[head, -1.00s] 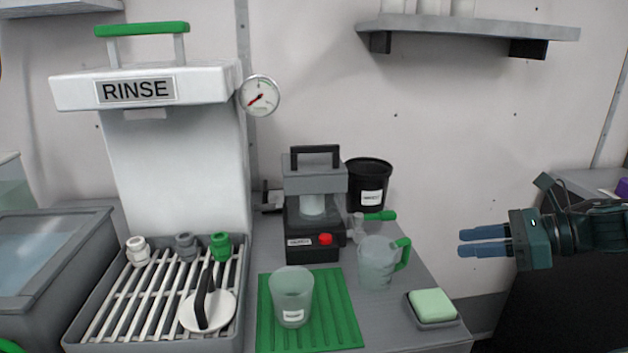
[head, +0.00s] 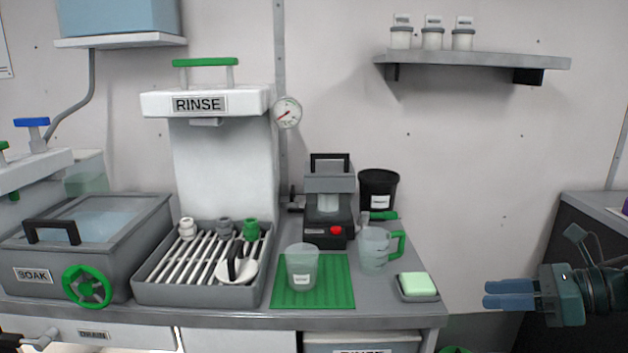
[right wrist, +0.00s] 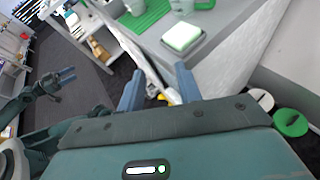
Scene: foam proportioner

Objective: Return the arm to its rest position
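My right gripper (head: 511,293) is at the right of the head view, off the counter's right end, with its blue fingers pointing left. In the right wrist view the two fingers of the right gripper (right wrist: 158,88) stand apart with nothing between them. My left gripper (right wrist: 67,75) shows small at the left of the right wrist view. Its two fingers look spread and empty. The left gripper does not clearly show in the head view.
The counter holds a soap dish with a green block (head: 418,285), a jug (head: 373,250), a beaker (head: 301,266) on a green mat (head: 335,290), and a rinse station (head: 222,170). A dark cabinet (head: 570,240) stands behind the right gripper. A wall shelf (head: 480,61) hangs above.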

